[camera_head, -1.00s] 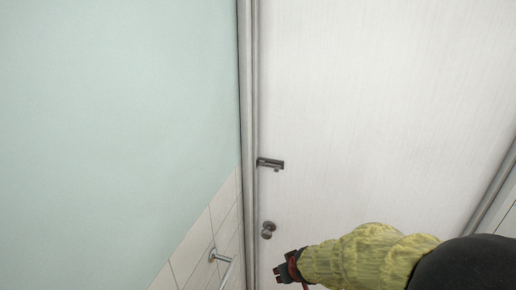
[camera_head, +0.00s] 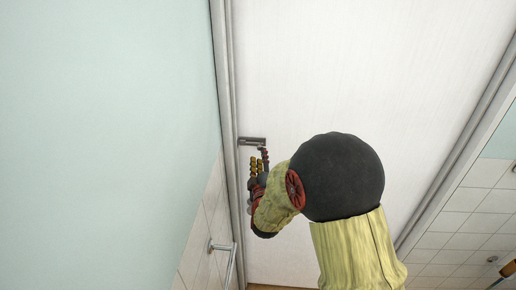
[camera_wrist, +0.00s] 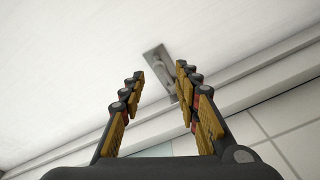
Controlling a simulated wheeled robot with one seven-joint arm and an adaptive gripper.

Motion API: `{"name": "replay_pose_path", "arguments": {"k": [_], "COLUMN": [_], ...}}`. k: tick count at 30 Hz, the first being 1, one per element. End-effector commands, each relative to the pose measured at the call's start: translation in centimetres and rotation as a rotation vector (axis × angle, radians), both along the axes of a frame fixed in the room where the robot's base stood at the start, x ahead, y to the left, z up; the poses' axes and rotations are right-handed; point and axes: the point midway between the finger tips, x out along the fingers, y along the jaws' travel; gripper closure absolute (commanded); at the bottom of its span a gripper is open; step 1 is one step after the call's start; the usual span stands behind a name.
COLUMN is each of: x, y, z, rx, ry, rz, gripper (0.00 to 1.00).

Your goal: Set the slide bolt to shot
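The slide bolt (camera_head: 252,141) is a small dark metal fitting on the white door, beside the door frame at the left. It also shows in the wrist view (camera_wrist: 158,58), beyond and between my fingertips. My gripper (camera_head: 260,158) is just below the bolt in the head view. In the wrist view my gripper (camera_wrist: 158,78) has its two fingers spread apart with nothing between them. I cannot tell whether a fingertip touches the bolt. The bolt's knob is small, and whether the bar reaches into the frame is unclear.
The white door (camera_head: 370,70) fills the middle. A metal door frame (camera_head: 225,80) runs along its left edge. A pale green wall (camera_head: 100,130) with tiles below stands at the left. A metal rail (camera_head: 231,262) sticks out at the lower left. Tiled wall (camera_head: 460,215) shows at the right.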

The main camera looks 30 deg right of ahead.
Motion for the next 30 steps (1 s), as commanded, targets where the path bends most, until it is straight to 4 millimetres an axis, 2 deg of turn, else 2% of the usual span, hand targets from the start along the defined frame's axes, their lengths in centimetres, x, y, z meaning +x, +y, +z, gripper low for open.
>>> {"name": "replay_pose_path", "arguments": {"k": [6, 12, 24, 30], "x": [3.1, 5.0, 5.6, 5.6], "y": [-1.5, -2.4, -2.6, -2.6], "z": [0.0, 0.0, 0.0, 0.0], "rx": [0.002, 0.002, 0.003, 0.003], "ry": [0.002, 0.000, 0.001, 0.001], "rz": [0.000, 0.000, 0.001, 0.001], "gripper": [0.68, 0.68, 0.68, 0.80]}}
